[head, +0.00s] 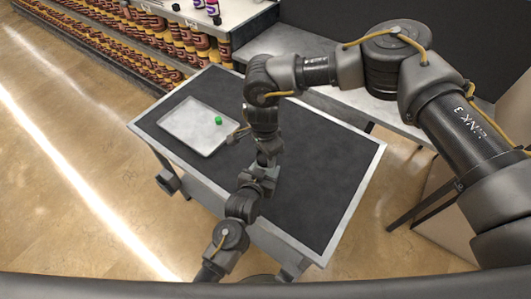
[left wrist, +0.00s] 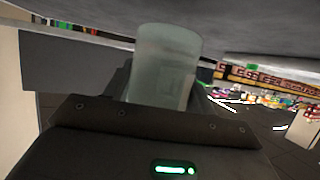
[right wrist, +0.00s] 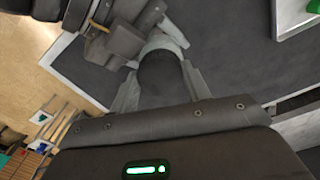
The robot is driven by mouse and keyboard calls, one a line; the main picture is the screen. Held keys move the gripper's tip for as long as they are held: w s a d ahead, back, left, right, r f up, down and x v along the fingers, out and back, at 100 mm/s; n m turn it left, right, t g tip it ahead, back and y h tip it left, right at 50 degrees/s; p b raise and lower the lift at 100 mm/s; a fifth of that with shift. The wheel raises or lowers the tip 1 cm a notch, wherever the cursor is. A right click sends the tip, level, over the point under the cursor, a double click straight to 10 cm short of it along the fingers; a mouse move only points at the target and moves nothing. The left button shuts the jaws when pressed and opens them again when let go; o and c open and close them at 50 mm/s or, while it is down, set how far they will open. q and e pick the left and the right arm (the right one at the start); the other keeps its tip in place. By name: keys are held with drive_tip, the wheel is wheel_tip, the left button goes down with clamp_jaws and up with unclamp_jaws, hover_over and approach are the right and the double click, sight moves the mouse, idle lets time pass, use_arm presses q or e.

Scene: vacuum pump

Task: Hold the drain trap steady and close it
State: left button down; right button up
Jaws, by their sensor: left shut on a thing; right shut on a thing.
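In the left wrist view a pale, translucent, greenish cylinder (left wrist: 165,65), seemingly the drain trap's cup, stands between the fingers of my left gripper (left wrist: 163,88). The gripper is shut on it, under a large dark grey surface. In the right wrist view my right gripper (right wrist: 162,85) is shut on a dark round part (right wrist: 163,73) of the trap, with a pale curved rim just beyond it. My left gripper (right wrist: 122,40) shows close beside that rim. In the head view my right gripper (head: 266,157) meets the left one above the table; the trap is hidden there. I cannot tell whether the parts touch.
A pale tray (head: 200,152) holding a small green piece (head: 218,120) lies on the dark-topped table (head: 320,170). A small grey-tan item at the tray's right edge is unclear. Shelves of bottles (head: 100,38) stand behind. The table's right side is clear.

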idle(0.4)
drive_tip(key=o, duration=1.1)
drive_tip(key=shift+r, duration=0.1)
drive_tip(key=shift+s+r, duration=0.1)
drive_tip(key=shift+r, duration=2.1)
drive_tip(key=shift+o, duration=0.3)
drive_tip(key=o, duration=0.5)
drive_tip(key=shift+c, duration=0.2)
